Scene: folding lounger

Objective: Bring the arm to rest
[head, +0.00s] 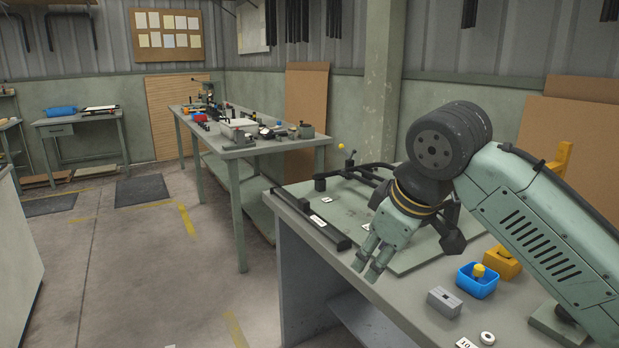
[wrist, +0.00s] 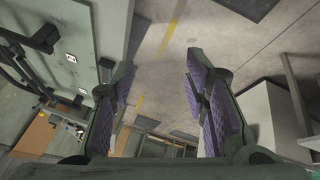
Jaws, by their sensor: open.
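My gripper (head: 370,262) hangs from my bent arm over the front edge of the near workbench (head: 392,302) in the head view. Its fingers point down and towards the left. In the wrist view my gripper (wrist: 160,95) shows two purple-padded fingers well apart, with nothing between them. Bare concrete floor (wrist: 165,60) shows through the gap. Whether the fingertips clear the bench top by much cannot be told.
On the near bench are a green board (head: 340,205) with a dark frame, a blue bin (head: 478,283), a yellow block (head: 503,262), a grey block (head: 444,301) and a white ring (head: 487,338). A cluttered second bench (head: 243,150) stands behind. The floor at left is largely clear.

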